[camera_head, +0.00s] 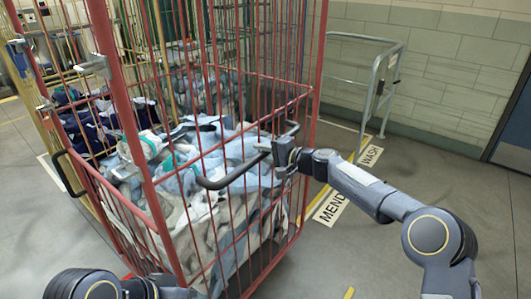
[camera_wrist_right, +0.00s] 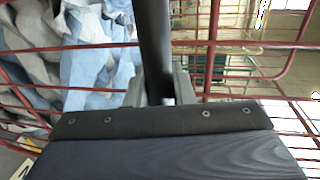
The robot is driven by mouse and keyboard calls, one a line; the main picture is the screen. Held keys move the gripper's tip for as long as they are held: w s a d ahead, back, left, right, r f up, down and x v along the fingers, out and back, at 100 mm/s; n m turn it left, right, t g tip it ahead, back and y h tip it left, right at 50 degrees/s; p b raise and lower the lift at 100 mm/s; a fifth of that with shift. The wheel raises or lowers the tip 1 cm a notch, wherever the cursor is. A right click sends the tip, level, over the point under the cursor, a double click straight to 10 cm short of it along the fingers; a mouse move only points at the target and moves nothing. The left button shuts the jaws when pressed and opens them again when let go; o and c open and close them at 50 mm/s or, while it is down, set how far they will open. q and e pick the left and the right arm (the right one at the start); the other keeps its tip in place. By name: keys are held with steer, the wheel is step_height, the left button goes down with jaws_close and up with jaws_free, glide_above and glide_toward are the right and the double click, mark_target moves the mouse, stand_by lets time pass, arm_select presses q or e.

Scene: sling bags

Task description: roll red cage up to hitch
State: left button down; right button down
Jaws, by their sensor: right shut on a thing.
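The red cage (camera_head: 150,225) is a tall wheeled cage of red bars in the middle of the head view, filled with light blue, white and grey cloth. A dark handle bar (camera_head: 232,178) runs along its near side. My right gripper (camera_head: 287,158) is shut on the right end of this handle. The right wrist view shows the dark handle (camera_wrist_right: 155,45) between the fingers (camera_wrist_right: 155,88), with red bars and cloth behind. My left arm shows only at the bottom left edge of the head view; its gripper cannot be made out. I cannot make out the hitch.
Another cage with yellowish bars (camera_head: 40,130) stands behind at the left, with dark cloth near it. A grey rail frame (camera_head: 378,85) stands by the tiled wall. Floor signs read MEND (camera_head: 331,208) and WASH (camera_head: 370,156). Floor at the right is clear, up to a blue door (camera_head: 515,135).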

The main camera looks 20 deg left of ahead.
steer(key=shift+s+a+r, duration=0.2)
steer(key=c, duration=1.6)
jaws_free()
steer(key=shift+c, duration=0.2)
steer(key=o, duration=0.3)
steer(key=shift+s, duration=0.1)
steer(key=shift+o, duration=0.2)
steer(key=shift+d, duration=0.1)
steer(key=shift+d, duration=0.1)
steer(key=shift+d, duration=0.3)
steer(key=b+v, duration=0.2)
steer(key=v, duration=0.3)
steer(key=shift+s+d, duration=0.1)
steer(key=shift+d, duration=0.2)
steer(key=shift+s+d+r, duration=0.25)
steer(key=shift+s+d, duration=0.05)
steer(key=shift+d, duration=0.3)
